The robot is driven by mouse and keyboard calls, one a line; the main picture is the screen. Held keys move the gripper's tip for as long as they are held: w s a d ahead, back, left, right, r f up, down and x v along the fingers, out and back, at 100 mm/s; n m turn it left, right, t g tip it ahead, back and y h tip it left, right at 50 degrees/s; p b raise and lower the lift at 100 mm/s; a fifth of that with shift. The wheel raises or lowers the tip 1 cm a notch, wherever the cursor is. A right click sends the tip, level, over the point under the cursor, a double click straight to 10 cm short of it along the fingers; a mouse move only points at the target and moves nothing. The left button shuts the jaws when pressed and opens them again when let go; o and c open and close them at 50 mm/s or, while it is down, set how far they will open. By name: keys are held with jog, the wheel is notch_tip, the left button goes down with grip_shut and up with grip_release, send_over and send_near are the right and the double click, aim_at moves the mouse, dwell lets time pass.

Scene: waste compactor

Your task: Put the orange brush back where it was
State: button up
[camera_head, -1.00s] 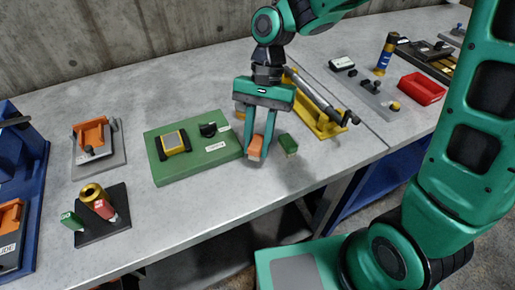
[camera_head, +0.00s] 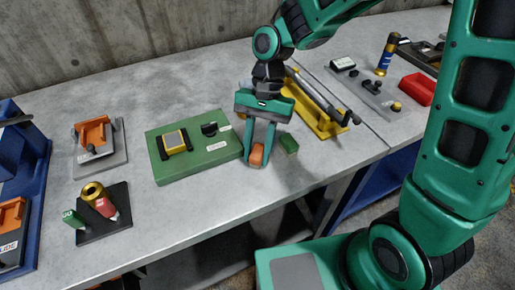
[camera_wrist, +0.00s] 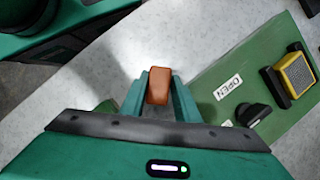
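The orange brush (camera_head: 257,154) is between the two fingertips of my gripper (camera_head: 258,150), just above or on the grey bench top; I cannot tell which. In the wrist view the orange brush (camera_wrist: 158,86) shows as a small orange block, with the fingers of my gripper (camera_wrist: 159,88) close against both sides. My gripper looks shut on it. The brush's bristles are hidden.
A green panel (camera_head: 190,170) with a yellow-framed button and a black knob lies just left of the gripper. A yellow fixture (camera_head: 322,122) with a grey cylinder is to the right. A black stand (camera_head: 110,226) with red and green items is at front left. Bench is clear in front.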

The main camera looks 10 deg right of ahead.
jog(key=shift+s+d+f, duration=0.2)
jog(key=v, duration=1.2)
jog(key=shift+w+r, duration=0.25)
jog(key=shift+r, duration=0.05)
jog(key=s+d+t, duration=0.1)
jog(key=s+d, duration=0.2)
jog(key=d, duration=0.6)
jog(key=s+d+t, duration=0.2)
jog(key=d, duration=0.8)
jog(key=s+d+f+h, duration=0.2)
jog(key=s+d+f, duration=0.1)
jog(key=s+d, duration=0.8)
jog(key=shift+s+d+f+m+t, duration=0.25)
jog(key=shift+s+d+m+t, duration=0.1)
jog(key=shift+s, duration=0.4)
jog(key=shift+w, duration=0.15)
